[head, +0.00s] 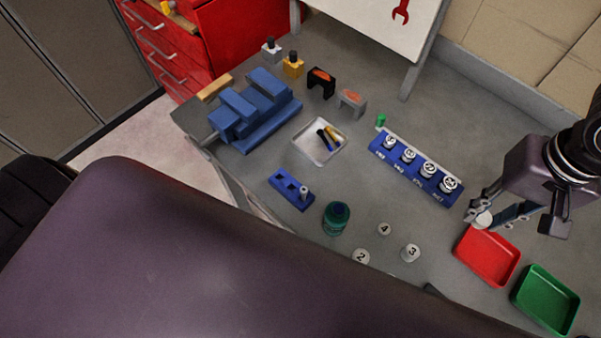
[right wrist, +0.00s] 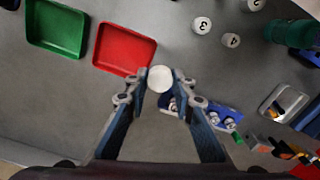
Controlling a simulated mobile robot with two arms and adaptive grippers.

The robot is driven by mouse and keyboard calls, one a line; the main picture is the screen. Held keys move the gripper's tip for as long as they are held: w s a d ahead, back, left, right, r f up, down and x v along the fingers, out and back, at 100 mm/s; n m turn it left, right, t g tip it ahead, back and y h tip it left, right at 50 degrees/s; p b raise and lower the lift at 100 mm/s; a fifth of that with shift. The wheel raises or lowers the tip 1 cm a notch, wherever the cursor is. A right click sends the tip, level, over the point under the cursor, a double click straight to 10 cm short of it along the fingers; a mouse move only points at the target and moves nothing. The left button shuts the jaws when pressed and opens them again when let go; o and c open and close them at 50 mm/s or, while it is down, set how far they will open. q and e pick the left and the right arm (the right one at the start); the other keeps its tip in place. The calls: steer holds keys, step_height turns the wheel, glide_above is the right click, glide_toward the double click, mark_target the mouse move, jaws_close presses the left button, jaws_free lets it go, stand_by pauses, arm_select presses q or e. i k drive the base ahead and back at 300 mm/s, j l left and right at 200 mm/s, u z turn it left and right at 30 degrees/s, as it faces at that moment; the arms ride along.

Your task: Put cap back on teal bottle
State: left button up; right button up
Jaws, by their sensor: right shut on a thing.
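The teal bottle (head: 336,218) stands upright on the grey bench, and its top looks dark and uncapped. It also shows in the right wrist view (right wrist: 290,33). My right gripper (head: 484,217) is shut on a white round piece (right wrist: 160,79), held by the red tray and well to the right of the bottle. No number shows on the piece, and I cannot tell whether it is a cap. A small green piece (head: 381,120) stands behind the blue rack. My left gripper is not in view.
White numbered pieces (head: 410,252) stand right of the bottle. Near it are a blue holder (head: 278,182), a blue rack (head: 376,148) of silver pieces and a pale tray (head: 300,148). Red (head: 463,252) and green trays (head: 516,296) lie at right. A blue vise (head: 270,120) stands behind left.

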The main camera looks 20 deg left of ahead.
mark_target(337, 214)
steer(key=u, duration=1.2)
steer(key=k+l, duration=0.35)
steer(key=k, duration=0.2)
steer(key=k+l, duration=0.35)
steer(key=k, duration=0.25)
